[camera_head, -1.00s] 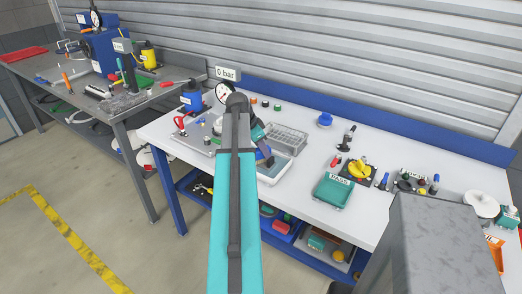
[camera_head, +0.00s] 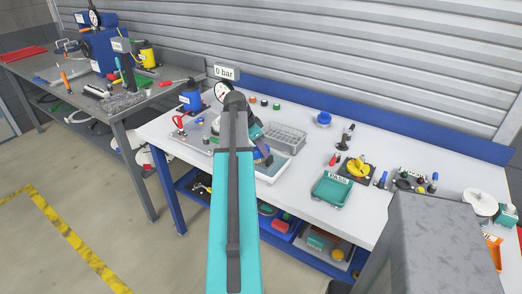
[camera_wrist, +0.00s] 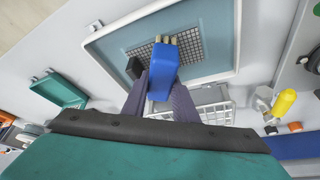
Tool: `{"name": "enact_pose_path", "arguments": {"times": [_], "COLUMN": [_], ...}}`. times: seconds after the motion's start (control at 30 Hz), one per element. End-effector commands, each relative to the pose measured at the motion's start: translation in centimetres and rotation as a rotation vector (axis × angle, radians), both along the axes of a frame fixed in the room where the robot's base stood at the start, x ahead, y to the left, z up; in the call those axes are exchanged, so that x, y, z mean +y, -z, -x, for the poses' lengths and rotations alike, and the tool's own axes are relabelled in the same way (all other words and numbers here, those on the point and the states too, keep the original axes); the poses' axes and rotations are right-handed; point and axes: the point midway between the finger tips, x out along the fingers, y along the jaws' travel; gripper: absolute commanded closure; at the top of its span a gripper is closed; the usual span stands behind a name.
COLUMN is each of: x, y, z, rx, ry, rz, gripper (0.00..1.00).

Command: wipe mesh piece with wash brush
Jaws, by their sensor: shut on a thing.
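The wash brush (camera_wrist: 163,66) is a blue block with pale bristle tufts at its far end. My gripper (camera_wrist: 160,82) is shut on it in the wrist view. The mesh piece (camera_wrist: 190,46) is a dark grid sheet in the light-rimmed wash tray (camera_wrist: 232,20), with a grey-blue floor. The brush covers the middle of the mesh; I cannot tell whether the bristles touch it. In the head view, the tray (camera_head: 284,168) shows beside my arm, which hides much of the gripper and the mesh.
A wire basket (camera_head: 287,138) stands behind the tray. A teal PASS tray (camera_head: 332,188) and a yellow-topped fixture (camera_head: 359,168) are to the right. A gauge (camera_head: 223,91) under a "0 bar" sign and a blue vessel (camera_head: 191,98) stand left.

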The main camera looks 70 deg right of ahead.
Motion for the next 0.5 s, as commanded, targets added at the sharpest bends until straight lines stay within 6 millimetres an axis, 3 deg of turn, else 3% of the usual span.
{"name": "enact_pose_path", "arguments": {"times": [0.03,0.5], "x": [0.0,-0.7], "y": [-0.1,-0.1], "z": [0.7,-2.2], "rx": [0.020,0.014], "ry": [0.014,0.007], "rz": [-0.006,-0.002], "gripper": [1.00,1.00]}}
